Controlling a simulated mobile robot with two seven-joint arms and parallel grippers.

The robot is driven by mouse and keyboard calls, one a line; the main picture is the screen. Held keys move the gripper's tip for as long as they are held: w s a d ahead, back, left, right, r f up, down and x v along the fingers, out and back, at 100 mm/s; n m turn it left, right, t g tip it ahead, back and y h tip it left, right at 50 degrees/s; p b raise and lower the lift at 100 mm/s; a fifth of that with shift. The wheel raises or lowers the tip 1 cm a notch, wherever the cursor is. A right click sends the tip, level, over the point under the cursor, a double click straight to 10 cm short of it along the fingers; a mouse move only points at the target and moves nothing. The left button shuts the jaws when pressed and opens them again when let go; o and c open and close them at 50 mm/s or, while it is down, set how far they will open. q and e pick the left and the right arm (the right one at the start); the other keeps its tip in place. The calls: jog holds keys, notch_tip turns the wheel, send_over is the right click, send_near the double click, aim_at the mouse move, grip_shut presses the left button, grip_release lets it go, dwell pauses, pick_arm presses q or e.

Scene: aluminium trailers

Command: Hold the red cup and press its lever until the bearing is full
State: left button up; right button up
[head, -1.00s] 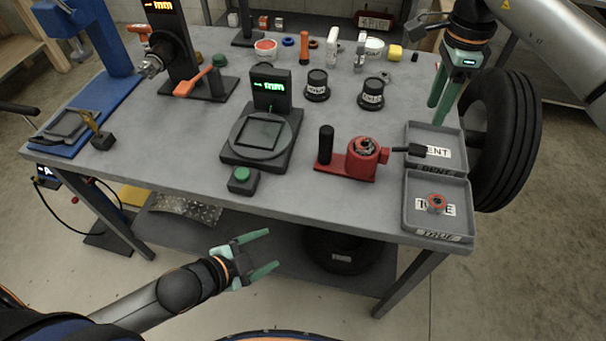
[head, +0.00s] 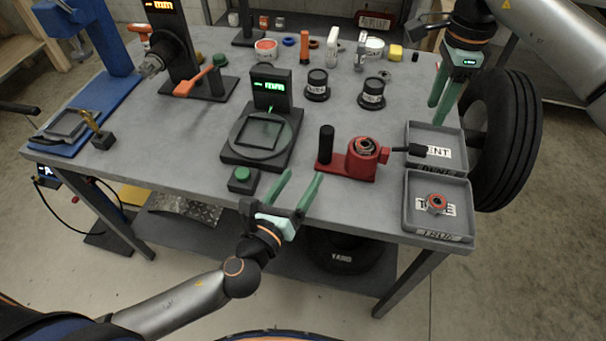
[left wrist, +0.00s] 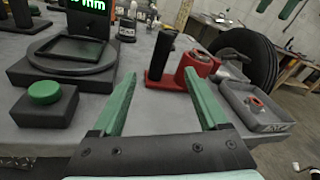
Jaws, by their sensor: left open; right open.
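The red cup (head: 362,150) stands on a red base on the table, with a black upright post (head: 326,144) at its left and a black lever (head: 408,149) reaching out to its right. A ring-shaped bearing (head: 366,146) sits in the cup's top. In the left wrist view the red cup (left wrist: 200,66) is ahead, beyond the fingertips. My left gripper (head: 298,180) is open and empty at the table's front edge, left of and nearer than the cup. My right gripper (head: 441,102) is open and empty above the table's right edge, beyond the trays.
A grey tray (head: 409,135) lies under the lever's end; a nearer tray (head: 408,217) holds a red-ringed bearing (head: 436,202). A gauge stand (head: 238,158) and a green button box (head: 242,180) stand left of the cup. Two dark pots (head: 317,85) (head: 372,93) stand behind.

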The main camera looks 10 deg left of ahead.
aim_at(324, 139)
pick_arm(q)
jog(key=m, duration=0.2)
jog(key=r+m+t, duration=0.1)
jog(key=shift+w+d+r+m, duration=0.1)
jog(key=shift+w+d+m, duration=0.2)
jog(key=shift+w+d, duration=0.1)
jog(key=shift+w, duration=0.1)
jog(key=w, duration=0.4)
jog(key=w+d, duration=0.1)
jog(key=w, duration=0.3)
jog(key=w+d, duration=0.1)
jog(key=w, duration=0.3)
jog(key=shift+c, duration=0.2)
grip_shut()
dwell(0.6)
